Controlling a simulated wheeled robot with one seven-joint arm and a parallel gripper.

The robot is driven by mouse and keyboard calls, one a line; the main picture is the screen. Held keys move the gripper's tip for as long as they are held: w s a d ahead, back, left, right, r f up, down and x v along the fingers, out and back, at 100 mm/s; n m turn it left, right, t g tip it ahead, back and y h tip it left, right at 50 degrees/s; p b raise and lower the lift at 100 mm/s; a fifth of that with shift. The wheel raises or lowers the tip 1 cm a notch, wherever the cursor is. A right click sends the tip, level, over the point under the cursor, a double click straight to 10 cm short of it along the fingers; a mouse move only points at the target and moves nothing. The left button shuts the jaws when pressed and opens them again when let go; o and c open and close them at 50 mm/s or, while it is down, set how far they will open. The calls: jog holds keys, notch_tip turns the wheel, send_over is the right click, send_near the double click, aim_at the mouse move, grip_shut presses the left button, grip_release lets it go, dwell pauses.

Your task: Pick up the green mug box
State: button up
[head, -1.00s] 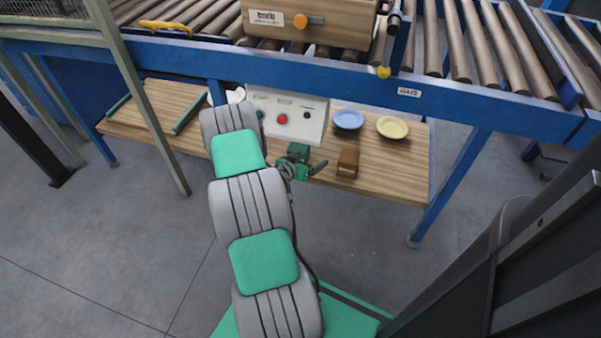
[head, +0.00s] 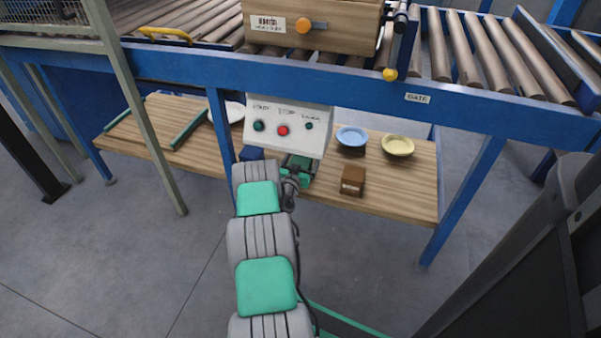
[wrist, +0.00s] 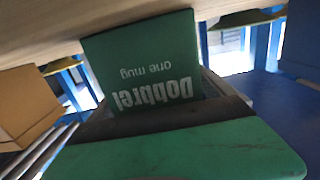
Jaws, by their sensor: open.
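The green mug box (wrist: 145,62) fills the middle of the wrist view, its printed face showing "Dobbrel" and "one mug" upside down. In the head view the green mug box (head: 302,163) is on the wooden lower shelf, just below the control panel, partly hidden by my arm. My gripper (head: 293,182) is open right in front of the box. In the wrist view a dark edge and a green part in the foreground cover one end of the box. I cannot tell whether the fingers touch it.
A brown box (head: 352,181) stands to the right and a blue box (head: 251,153) to the left. A blue plate (head: 351,137), a yellow plate (head: 398,145) and a white plate (head: 234,111) are farther back. The control panel (head: 288,125) overhangs the shelf (head: 400,197).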

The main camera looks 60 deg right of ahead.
jog(key=c, duration=1.8)
